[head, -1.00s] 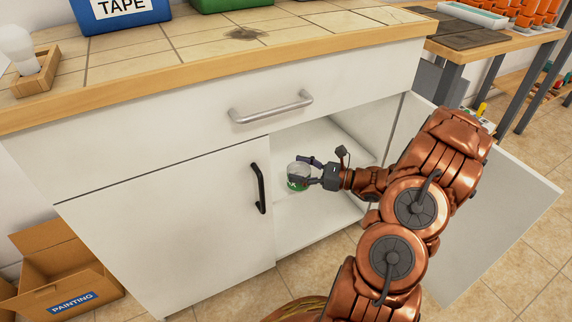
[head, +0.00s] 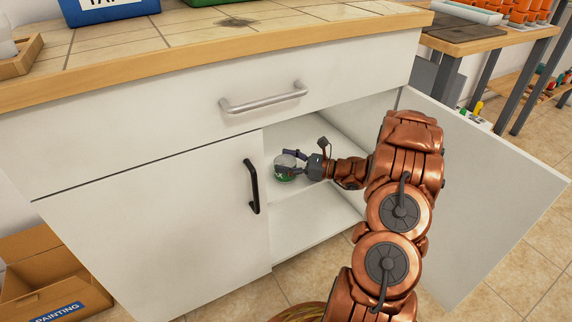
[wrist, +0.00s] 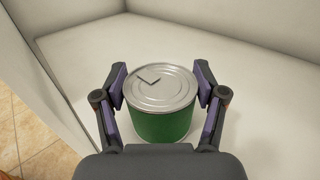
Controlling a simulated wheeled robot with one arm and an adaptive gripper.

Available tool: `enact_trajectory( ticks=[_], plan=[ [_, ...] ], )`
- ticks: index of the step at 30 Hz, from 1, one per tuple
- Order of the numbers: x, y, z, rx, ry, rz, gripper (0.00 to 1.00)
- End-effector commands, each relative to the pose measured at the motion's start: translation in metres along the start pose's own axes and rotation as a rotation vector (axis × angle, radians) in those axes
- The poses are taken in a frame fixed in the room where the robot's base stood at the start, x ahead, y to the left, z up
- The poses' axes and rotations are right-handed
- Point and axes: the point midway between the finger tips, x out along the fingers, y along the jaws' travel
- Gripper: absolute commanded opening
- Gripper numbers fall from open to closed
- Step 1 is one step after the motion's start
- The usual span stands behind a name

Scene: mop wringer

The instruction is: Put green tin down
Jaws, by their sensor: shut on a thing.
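The green tin (wrist: 160,122) has a silver lid with a dark angular mark and stands upright between my fingers in the wrist view. In the head view the tin (head: 285,177) is inside the open cabinet, over its upper shelf (head: 315,195). My gripper (wrist: 162,98) is shut on the tin, one finger on each side; it also shows in the head view (head: 294,165). The tin looks level with the white shelf surface around it, but whether its base touches is hidden by my gripper.
The right cabinet door (head: 490,200) stands open beside my arm. The left door (head: 160,230) is shut, with a black handle (head: 252,187). A drawer with a silver handle (head: 263,98) is above the opening. A cardboard box (head: 40,270) lies on the floor at left.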

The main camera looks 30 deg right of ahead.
Motion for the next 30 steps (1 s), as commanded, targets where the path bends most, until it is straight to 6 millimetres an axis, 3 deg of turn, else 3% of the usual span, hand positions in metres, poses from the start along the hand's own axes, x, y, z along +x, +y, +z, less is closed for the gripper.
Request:
enact_trajectory(
  ticks=[11,12,18,30],
  plan=[
    [0.0000,-0.0007,-0.0015,0.001,-0.002,-0.002,0.28],
    [-0.0002,-0.0006,-0.0019,0.000,-0.001,-0.002,0.75],
    [0.0000,-0.0004,-0.0020,0.000,0.000,-0.001,0.96],
    [-0.0002,-0.0002,-0.0007,-0.001,0.001,0.000,0.96]
  ],
)
